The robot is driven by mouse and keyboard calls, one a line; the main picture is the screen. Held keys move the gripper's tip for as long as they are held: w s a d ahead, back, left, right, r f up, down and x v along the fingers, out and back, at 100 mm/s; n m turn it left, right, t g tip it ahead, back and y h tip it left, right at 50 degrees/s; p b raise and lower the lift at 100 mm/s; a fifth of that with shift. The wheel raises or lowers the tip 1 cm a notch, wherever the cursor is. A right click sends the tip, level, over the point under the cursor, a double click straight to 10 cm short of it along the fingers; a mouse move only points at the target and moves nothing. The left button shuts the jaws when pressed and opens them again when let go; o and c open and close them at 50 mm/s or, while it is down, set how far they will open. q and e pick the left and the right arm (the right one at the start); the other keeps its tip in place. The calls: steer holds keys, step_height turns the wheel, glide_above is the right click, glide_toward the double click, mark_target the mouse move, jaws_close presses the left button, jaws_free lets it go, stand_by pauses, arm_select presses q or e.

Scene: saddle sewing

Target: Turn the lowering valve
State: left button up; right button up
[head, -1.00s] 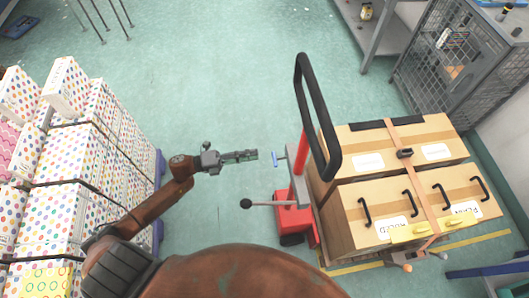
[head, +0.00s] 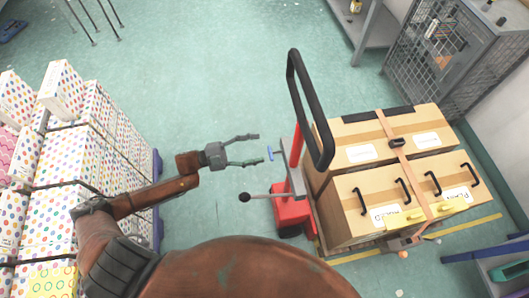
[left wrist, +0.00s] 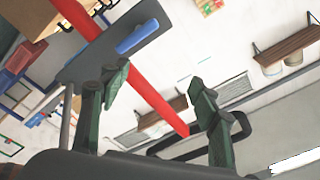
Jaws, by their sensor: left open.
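The red pallet lifter (head: 292,208) stands right of centre in the head view, with a tall black loop handle (head: 309,105). A small blue handle (head: 270,153), which looks like the lowering valve, sticks out at the left of its grey plate; it also shows in the left wrist view (left wrist: 138,36) beside the red post (left wrist: 158,104). My left gripper (head: 260,149) is open and empty, its two fingers pointing right, with the blue handle just beyond their tips. In the left wrist view the fingers (left wrist: 160,77) are spread apart. My right gripper is not in view.
A lever with a black ball (head: 245,197) sticks out left of the lifter. Strapped cardboard boxes (head: 365,190) stand on its right. A stack of dotted boxes (head: 75,158) is at the left. The green floor (head: 200,80) beyond my gripper is clear.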

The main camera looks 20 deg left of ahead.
mark_target(271, 152)
arm_select(q)
steer(key=shift+o, duration=0.9)
steer(key=f+n, duration=0.1)
steer(key=n, duration=0.2)
steer(key=f+n+y, duration=0.1)
steer(key=n, duration=0.2)
steer(key=s+a+f+n+p, duration=0.1)
steer(key=n, duration=0.3)
steer(key=shift+s+f+y, duration=0.1)
steer(key=shift+f+y, duration=0.2)
steer(key=shift+n, duration=0.3)
steer(key=x, duration=0.5)
steer(key=b+x, duration=0.1)
steer(key=x, duration=0.1)
steer(key=shift+w+d+f, duration=0.2)
steer(key=shift+w+f, duration=0.05)
steer(key=shift+f, duration=0.1)
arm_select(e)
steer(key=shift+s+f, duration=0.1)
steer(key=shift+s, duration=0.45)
